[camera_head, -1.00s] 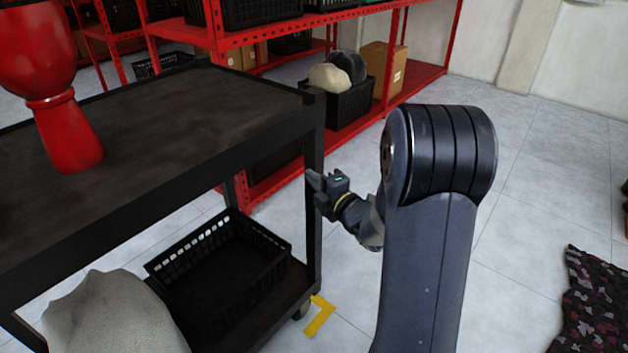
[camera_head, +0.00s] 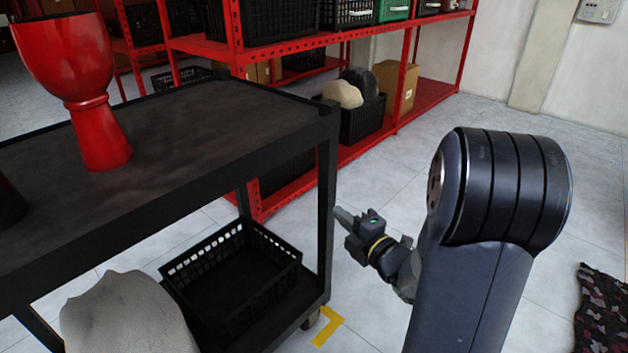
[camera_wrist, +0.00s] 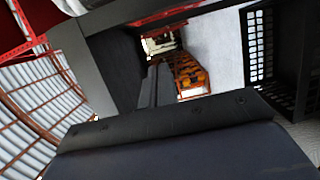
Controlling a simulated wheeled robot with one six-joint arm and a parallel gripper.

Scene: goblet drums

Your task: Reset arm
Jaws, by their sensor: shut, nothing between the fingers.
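My gripper (camera_head: 345,217) is in the head view, right of the black cart (camera_head: 185,190), beside its front right post. It points left toward the cart and holds nothing. Its fingers are small there, and look closed together. In the wrist view, the cart's dark post and shelf edges and the black basket's slotted wall (camera_wrist: 258,45) are close to the camera. A red goblet drum (camera_head: 97,125) stands upright on the cart's top shelf at the left, well apart from my gripper.
A black basket (camera_head: 272,243) and a pale rough lump (camera_head: 128,315) are low at the cart. Red shelving (camera_head: 345,148) with black crates stands behind. A patterned mat (camera_head: 602,310) lies at the far right. Tiled floor between is clear.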

